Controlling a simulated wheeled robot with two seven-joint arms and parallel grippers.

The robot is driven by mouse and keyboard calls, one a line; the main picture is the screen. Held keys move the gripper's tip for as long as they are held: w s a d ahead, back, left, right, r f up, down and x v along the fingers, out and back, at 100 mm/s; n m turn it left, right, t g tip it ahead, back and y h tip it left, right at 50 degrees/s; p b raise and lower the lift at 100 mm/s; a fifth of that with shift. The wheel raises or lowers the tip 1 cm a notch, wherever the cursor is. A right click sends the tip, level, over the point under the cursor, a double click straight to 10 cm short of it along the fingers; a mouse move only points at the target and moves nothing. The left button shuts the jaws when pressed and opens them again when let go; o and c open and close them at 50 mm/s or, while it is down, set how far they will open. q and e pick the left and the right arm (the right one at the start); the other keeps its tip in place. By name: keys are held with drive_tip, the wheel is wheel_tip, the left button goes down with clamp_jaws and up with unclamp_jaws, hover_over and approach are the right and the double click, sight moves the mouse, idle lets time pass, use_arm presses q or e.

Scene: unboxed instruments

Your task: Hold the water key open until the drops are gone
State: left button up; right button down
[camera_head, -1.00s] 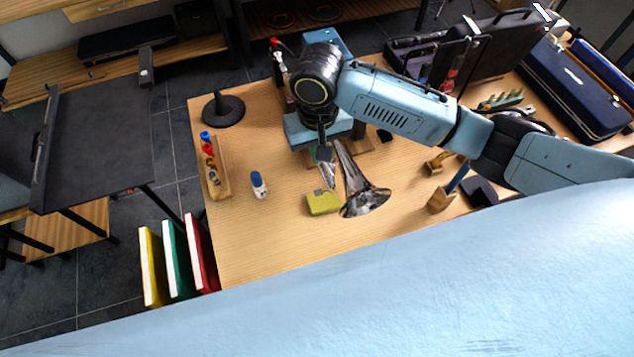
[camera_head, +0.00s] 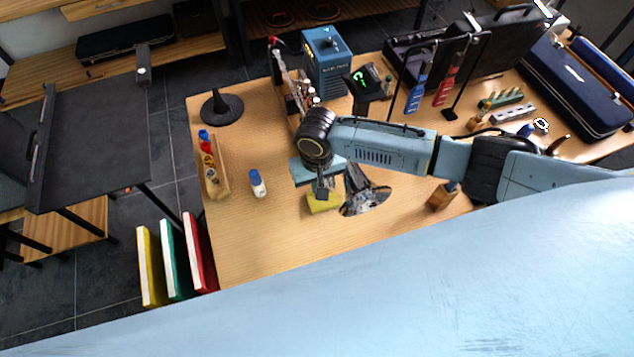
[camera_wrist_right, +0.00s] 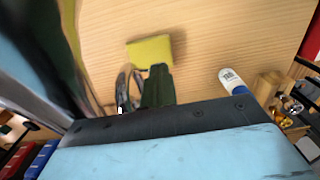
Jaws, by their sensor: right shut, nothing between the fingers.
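The silver brass instrument (camera_head: 366,198) lies on the table with its flared bell toward me; much of its body is hidden behind my right arm. I cannot make out its water key or any drops. A yellow pad (camera_head: 318,206) lies left of the bell. My right gripper (camera_head: 322,192) is shut and empty, pointing down over the far part of the pad. My left gripper is not in view.
A white bottle with a blue cap (camera_head: 258,184) and a wooden tray of small items (camera_head: 215,178) stand to the left. A black round-based stand (camera_head: 221,108), a blue device (camera_head: 327,62) and a small display (camera_head: 367,82) are farther back. The front left tabletop is clear.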

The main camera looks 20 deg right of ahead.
drive_tip(key=shift+a+f, duration=0.1)
drive_tip(key=shift+f, duration=0.05)
drive_tip(key=shift+f+h, duration=0.15)
drive_tip(key=shift+h, duration=0.15)
idle(1.7)
drive_tip(key=shift+p, duration=0.3)
idle(1.6)
drive_tip(key=shift+r+p, duration=0.8)
drive_tip(key=shift+p, duration=0.25)
